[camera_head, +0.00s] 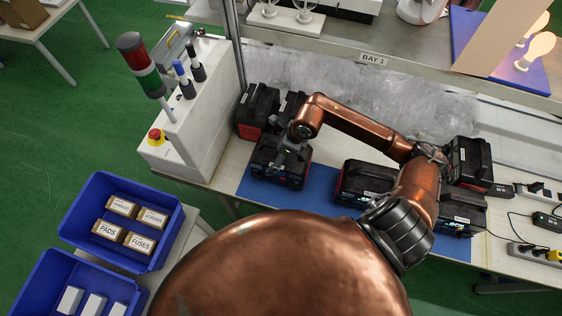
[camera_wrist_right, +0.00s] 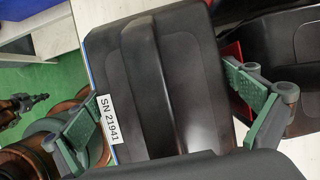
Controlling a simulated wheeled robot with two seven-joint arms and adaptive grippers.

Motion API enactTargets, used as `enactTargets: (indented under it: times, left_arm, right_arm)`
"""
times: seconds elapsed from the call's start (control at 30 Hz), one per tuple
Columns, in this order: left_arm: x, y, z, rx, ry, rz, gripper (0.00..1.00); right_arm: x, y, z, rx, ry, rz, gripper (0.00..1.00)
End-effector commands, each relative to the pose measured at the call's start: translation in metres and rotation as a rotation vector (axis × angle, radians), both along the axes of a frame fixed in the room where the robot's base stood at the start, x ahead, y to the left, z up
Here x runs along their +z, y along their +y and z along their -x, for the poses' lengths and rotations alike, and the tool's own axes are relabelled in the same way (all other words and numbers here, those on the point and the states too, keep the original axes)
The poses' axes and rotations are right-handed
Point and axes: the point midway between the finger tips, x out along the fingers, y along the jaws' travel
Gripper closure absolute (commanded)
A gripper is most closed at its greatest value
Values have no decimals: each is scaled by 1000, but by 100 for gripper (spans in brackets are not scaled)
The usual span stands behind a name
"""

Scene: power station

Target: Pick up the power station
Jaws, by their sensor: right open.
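A black power station (camera_head: 275,172) with a red-edged casing sits on the blue mat (camera_head: 317,185) at the left of the bench. My right gripper (camera_head: 288,152) is over its top. In the right wrist view, its dark ridged top and "SN 21941" label (camera_wrist_right: 107,119) fill the middle. The open green fingers of my right gripper (camera_wrist_right: 165,112) are on either side of it, and I cannot tell whether they touch it. A dark jointed end (camera_wrist_right: 18,106), which seems to be my left gripper, shows small at the left edge; its jaws are unclear.
More power stations stand close behind (camera_head: 256,108), to the right (camera_head: 362,182) and at the far right (camera_head: 468,160). A white control box (camera_head: 190,118) with a signal lamp is at the left. Blue bins (camera_head: 125,215) are at the lower left. A shelf runs above the bench.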

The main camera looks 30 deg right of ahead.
Motion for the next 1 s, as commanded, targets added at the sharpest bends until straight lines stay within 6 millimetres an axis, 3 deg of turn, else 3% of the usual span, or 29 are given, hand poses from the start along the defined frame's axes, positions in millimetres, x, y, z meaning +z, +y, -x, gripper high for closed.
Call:
enactTargets:
  times: [0.27, 1.0]
  left_arm:
    - [0, -1, 0, 0, -1, 1, 100]
    - [0, -1, 0, 0, 0, 1, 100]
  right_arm:
    - [0, 0, 0, 0, 0, 0, 0]
    - [0, 0, 0, -1, 2, 0, 50]
